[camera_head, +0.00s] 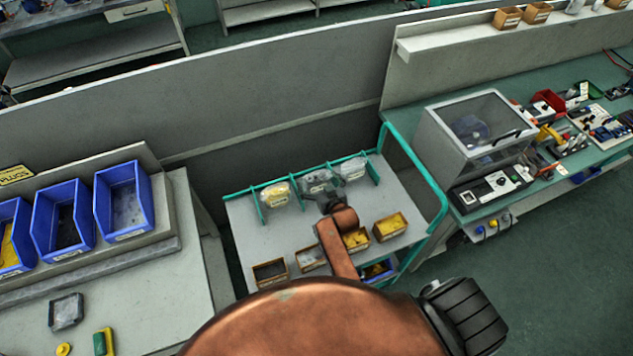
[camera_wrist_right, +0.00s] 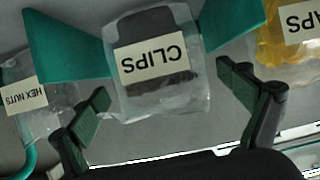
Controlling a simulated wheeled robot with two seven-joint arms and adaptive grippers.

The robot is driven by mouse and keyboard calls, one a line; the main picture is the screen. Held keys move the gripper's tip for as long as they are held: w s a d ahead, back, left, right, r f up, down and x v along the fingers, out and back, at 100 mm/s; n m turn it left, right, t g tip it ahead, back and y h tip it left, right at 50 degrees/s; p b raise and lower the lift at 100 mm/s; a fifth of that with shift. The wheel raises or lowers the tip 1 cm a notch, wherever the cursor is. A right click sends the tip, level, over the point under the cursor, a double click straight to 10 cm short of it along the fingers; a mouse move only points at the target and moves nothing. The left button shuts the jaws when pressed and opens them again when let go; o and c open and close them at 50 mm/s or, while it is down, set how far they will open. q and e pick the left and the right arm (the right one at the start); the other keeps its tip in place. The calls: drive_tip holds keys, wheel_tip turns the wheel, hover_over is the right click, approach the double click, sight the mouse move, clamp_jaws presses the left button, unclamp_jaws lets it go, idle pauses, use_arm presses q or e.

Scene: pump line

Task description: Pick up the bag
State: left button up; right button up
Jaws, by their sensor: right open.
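Three clear bags stand between teal dividers on the cart. The middle one, labelled CLIPS (camera_wrist_right: 150,85), holds dark contents and also shows in the head view (camera_head: 317,180). The yellow-filled bag (camera_head: 275,194), with a label ending in "APS" (camera_wrist_right: 300,25), is left of it in the head view. The HEX NUTS bag (camera_wrist_right: 40,105) is on the other side and also shows in the head view (camera_head: 352,168). My right gripper (camera_wrist_right: 165,84) is open, its fingers on either side of the CLIPS bag; contact cannot be told. My left gripper is not in view.
The teal-railed cart (camera_head: 240,235) also bears small bins, two with yellow parts (camera_head: 390,226). Blue bins (camera_head: 124,200) stand on the left bench. A clear-lidded box (camera_head: 475,130) stands on the right bench. A grey partition (camera_head: 290,75) rises behind the cart.

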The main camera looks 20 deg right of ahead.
sight(316, 170)
drive_tip(key=shift+w+f, duration=0.3)
drive_tip(key=shift+w, duration=0.25)
drive_tip(key=shift+s, duration=0.1)
drive_tip(key=shift+c, duration=0.6)
drive_tip(key=shift+r, duration=0.1)
drive_tip(key=c, duration=1.1)
wheel_tip(316, 170, up, 10)
